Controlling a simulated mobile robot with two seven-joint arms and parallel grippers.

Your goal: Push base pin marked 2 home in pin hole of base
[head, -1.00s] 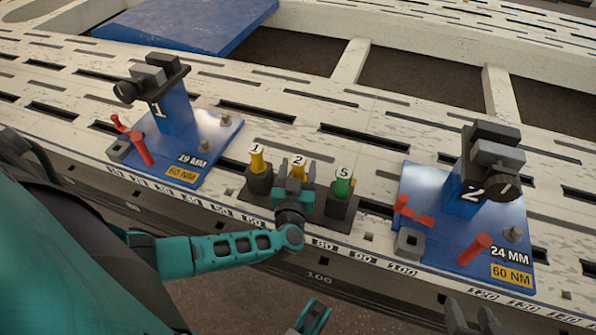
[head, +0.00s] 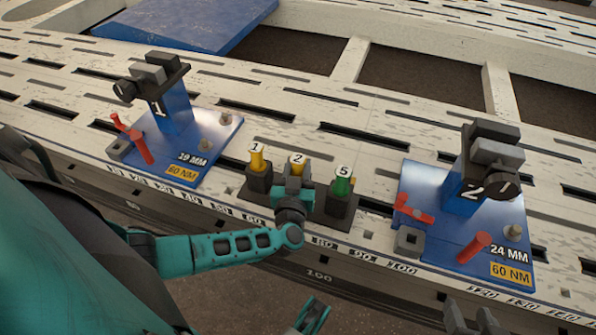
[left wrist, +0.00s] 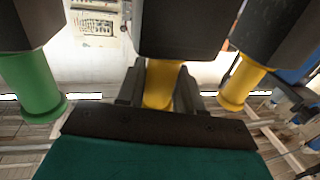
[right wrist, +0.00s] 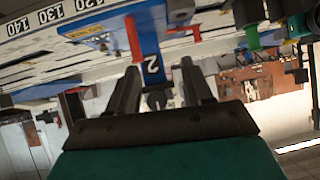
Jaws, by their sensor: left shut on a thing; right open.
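The yellow base pin marked 2 (head: 297,160) stands upright in the middle of a dark holder (head: 256,196). My left gripper (head: 294,179) is shut on this pin from the front, with its fingers partly hidden. The left wrist view shows the yellow pin (left wrist: 161,84) between the fingers. The blue base marked 2 (head: 452,258) is at the right, with a grey block with a square opening (head: 410,241) at its front left corner. My right gripper (head: 472,318) is open and empty at the bottom edge; the right wrist view shows its spread fingers (right wrist: 160,90).
A yellow pin marked 1 (head: 257,160) and a green pin marked 5 (head: 342,182) flank the held pin closely. Blue base 1 (head: 212,135) stands at the left. Red handles (head: 474,247) rise from the bases. The slotted pale bench (head: 330,105) is clear behind the holder.

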